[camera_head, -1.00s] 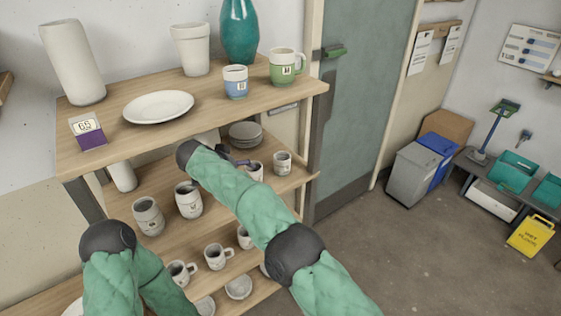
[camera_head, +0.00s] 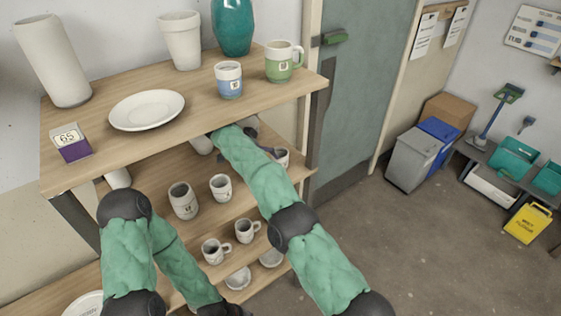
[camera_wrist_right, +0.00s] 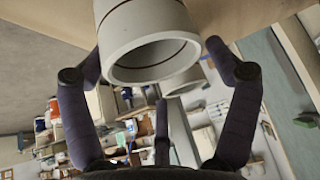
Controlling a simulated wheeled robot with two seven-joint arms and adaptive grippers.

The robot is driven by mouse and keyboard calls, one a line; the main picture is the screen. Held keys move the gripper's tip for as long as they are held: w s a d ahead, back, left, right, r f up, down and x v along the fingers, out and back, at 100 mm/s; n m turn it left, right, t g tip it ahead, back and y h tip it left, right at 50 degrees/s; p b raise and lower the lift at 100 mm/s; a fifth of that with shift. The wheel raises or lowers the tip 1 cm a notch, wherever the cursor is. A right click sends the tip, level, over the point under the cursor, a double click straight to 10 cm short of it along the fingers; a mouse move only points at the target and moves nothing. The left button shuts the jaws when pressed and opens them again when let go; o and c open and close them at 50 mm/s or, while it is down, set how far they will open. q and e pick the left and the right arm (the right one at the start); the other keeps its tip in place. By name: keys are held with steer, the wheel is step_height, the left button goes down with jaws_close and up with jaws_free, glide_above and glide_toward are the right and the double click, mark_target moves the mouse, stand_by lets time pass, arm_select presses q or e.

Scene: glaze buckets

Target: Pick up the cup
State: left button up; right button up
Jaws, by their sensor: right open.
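A pale grey cup (camera_wrist_right: 150,40) with a dark band fills the top middle of the right wrist view, its opening towards the camera. The fingers of my right gripper (camera_wrist_right: 156,62) are spread on either side of it, and no grip on it shows. In the head view my right gripper (camera_head: 262,145) reaches between the top board and the second shelf, partly hidden by the arm. A pale cup (camera_head: 282,157) shows just right of it; I cannot tell whether it is the same cup. The dark end of my left arm (camera_head: 222,309) is cut off at the bottom edge.
The top board (camera_head: 130,150) carries a plate (camera_head: 147,110), a blue and white cup (camera_head: 229,80), a green and white mug (camera_head: 283,62) and vases. Other pale cups (camera_head: 183,200) stand on the second shelf. Mugs (camera_head: 215,251) stand lower. Open floor (camera_head: 420,260) lies right.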

mark_target(280, 154)
steer(key=shift+w+d, duration=0.5)
steer(key=shift+d, duration=0.15)
steer(key=shift+w+d, duration=0.45)
steer(key=shift+d, duration=0.2)
steer(key=w+d, duration=0.2)
steer(key=d, duration=0.1)
steer(key=shift+w+d+f, duration=0.2)
steer(key=shift+w+f, duration=0.05)
steer(key=shift+f, duration=0.15)
steer(key=shift+d+f, duration=0.1)
steer(key=c, duration=1.2)
